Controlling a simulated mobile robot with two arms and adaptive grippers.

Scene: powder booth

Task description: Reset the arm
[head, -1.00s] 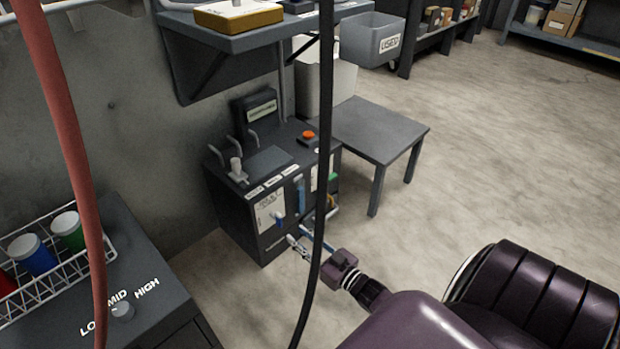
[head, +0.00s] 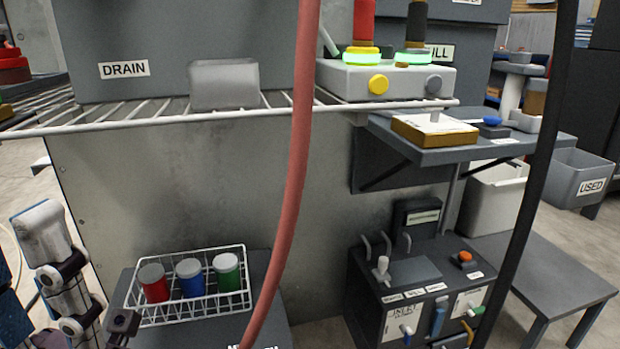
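My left arm comes in at the lower left of the head view. A dark part of my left gripper (head: 122,323) shows at the bottom edge, left of the wire basket (head: 190,318). Its fingers are not clearly visible, so I cannot tell whether it is open or shut. My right arm and gripper are not in view.
The basket holds red (head: 153,284), blue (head: 190,279) and green (head: 227,273) jars. A red hose (head: 292,160) and a black cable (head: 545,150) hang in front. A dark control cabinet (head: 365,300) stands at right beside a low table (head: 560,270). A wire shelf (head: 150,118) crosses above.

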